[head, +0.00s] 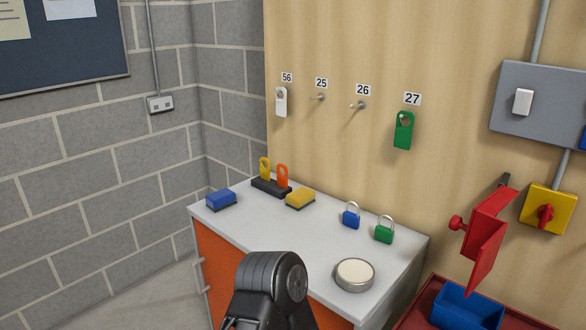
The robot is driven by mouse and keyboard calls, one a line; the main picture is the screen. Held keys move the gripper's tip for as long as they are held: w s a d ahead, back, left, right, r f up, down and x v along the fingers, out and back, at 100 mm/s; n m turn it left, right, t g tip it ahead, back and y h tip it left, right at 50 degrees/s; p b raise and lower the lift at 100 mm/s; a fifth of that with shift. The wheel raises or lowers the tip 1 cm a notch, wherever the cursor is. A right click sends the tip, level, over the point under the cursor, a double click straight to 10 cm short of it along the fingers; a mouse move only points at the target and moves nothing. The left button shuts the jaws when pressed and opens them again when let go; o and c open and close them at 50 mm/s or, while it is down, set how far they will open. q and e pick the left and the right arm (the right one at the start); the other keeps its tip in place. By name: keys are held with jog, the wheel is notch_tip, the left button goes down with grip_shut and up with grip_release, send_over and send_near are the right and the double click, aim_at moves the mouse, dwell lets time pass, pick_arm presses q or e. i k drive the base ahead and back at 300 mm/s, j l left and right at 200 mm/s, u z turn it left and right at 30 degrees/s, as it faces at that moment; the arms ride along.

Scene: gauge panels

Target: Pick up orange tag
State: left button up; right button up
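The orange tag (283,177) stands upright in a small black holder (271,188) at the back left of the grey cabinet top. A yellow tag (265,169) stands in the same holder, just left of it. A dark link of one of my arms rises from the bottom edge, in front of the cabinet. No gripper fingers show, and I cannot tell which arm this is.
On the cabinet top (285,225) are a blue block (221,199), a yellow block (300,199), blue (351,216) and green (384,231) padlocks and a round tin (355,274). White (281,101) and green (403,130) tags hang on the wooden panel. A red hinged piece (488,235) juts out at right.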

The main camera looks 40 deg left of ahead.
aim_at(282, 181)
jog(key=j+z, duration=0.1)
jog(key=j, duration=1.15)
jog(key=j+z, duration=0.1)
jog(key=j, duration=1.2)
jog(key=k+j+z, duration=0.1)
jog(key=j, duration=1.15)
jog(key=k+z, duration=0.25)
jog(key=z, duration=0.15)
jog(key=k+l+z, duration=0.15)
jog(key=z, duration=0.25)
jog(key=k+l+z, duration=0.2)
jog(key=z, duration=0.2)
jog(key=k, duration=0.05)
